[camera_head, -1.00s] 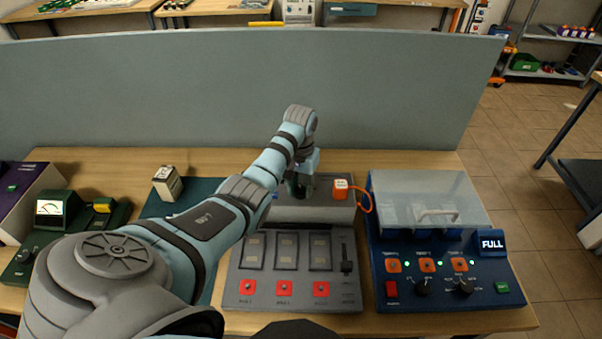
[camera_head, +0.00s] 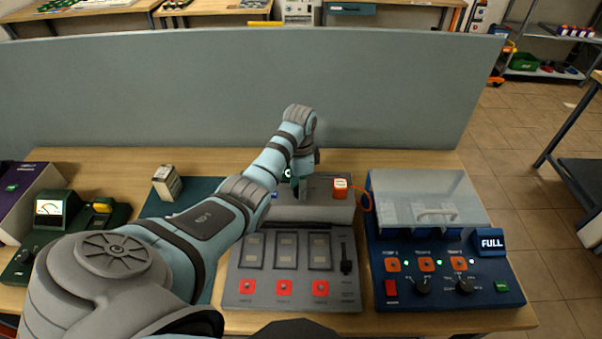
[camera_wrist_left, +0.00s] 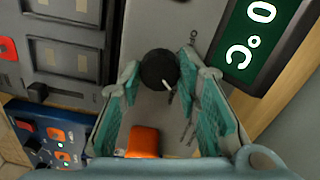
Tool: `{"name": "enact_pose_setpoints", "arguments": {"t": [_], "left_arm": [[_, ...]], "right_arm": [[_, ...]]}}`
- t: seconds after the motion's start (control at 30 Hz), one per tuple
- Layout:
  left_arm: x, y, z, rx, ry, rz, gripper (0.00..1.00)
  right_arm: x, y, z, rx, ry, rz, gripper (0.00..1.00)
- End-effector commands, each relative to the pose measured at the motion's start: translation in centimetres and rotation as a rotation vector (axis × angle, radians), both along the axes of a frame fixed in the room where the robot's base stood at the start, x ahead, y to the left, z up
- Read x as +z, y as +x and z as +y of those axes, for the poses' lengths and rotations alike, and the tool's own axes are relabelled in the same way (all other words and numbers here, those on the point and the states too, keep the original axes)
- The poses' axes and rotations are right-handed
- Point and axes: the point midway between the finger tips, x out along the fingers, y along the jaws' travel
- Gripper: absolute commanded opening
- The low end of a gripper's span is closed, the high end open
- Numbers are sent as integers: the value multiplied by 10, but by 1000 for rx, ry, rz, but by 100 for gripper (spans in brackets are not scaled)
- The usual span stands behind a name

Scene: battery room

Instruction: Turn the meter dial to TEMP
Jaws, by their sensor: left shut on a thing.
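The meter dial (camera_wrist_left: 158,70) is a round black knob with a white pointer mark, seen in the left wrist view on a grey panel. My left gripper (camera_wrist_left: 161,78) is shut on the dial, with one teal finger pad on each side. The pointer aims down and slightly right in that view. A dark green display (camera_wrist_left: 257,38) beside it shows white "°C" characters, turned in the picture. In the head view my left gripper (camera_head: 303,190) is over the back of the grey meter unit (camera_head: 260,290), and the arm hides the dial. My right gripper is out of view.
An orange-topped block (camera_head: 341,188) with an orange cable stands just right of the gripper. A blue console (camera_head: 450,295) with a clear cover is farther right. A green meter box (camera_head: 60,228) and a small battery-like block (camera_head: 167,183) are at left. A grey partition (camera_head: 400,95) stands behind.

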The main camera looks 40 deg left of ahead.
Motion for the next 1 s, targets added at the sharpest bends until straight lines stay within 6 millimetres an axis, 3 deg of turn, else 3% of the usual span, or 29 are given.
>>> {"name": "enact_pose_setpoints", "arguments": {"t": [0.4,0.93,0.97,1.0], "left_arm": [[2,1,2,-193,4,-5,3],[3,2,2,-218,6,-7,3],[3,2,2,-218,6,-7,35],[3,2,2,-218,6,-7,42]], "right_arm": [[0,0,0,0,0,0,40],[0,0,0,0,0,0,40],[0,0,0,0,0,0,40],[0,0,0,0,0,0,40]]}}
